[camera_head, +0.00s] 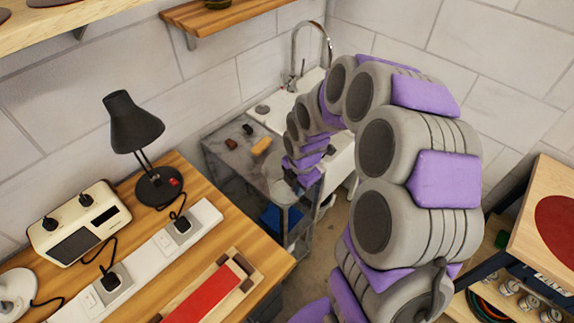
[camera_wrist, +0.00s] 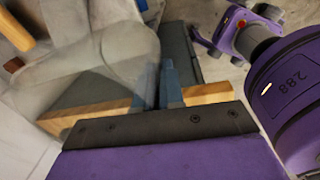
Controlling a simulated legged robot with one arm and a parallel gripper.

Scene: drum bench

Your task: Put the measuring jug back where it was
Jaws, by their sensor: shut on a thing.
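The measuring jug (camera_wrist: 122,48) is a clear, see-through vessel at the left and middle of the wrist view. My gripper (camera_wrist: 165,85) is shut on it at its right side; the exact grip is partly hidden by the black palm. In the head view my gripper (camera_head: 302,180) hangs over the front of the grey sink-side bench (camera_head: 222,160). There the jug (camera_head: 276,182) shows only as a faint pale shape beside the gripper, partly hidden by my arm. I cannot tell whether its base touches a surface.
A yellow sponge-like block (camera_head: 261,147) and small dark pieces (camera_head: 231,143) lie on the grey bench. The sink tap (camera_head: 297,62) stands behind. The wooden bench at the left holds a black lamp (camera_head: 135,125), a power strip (camera_head: 150,262) and a red-topped tray (camera_head: 204,296).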

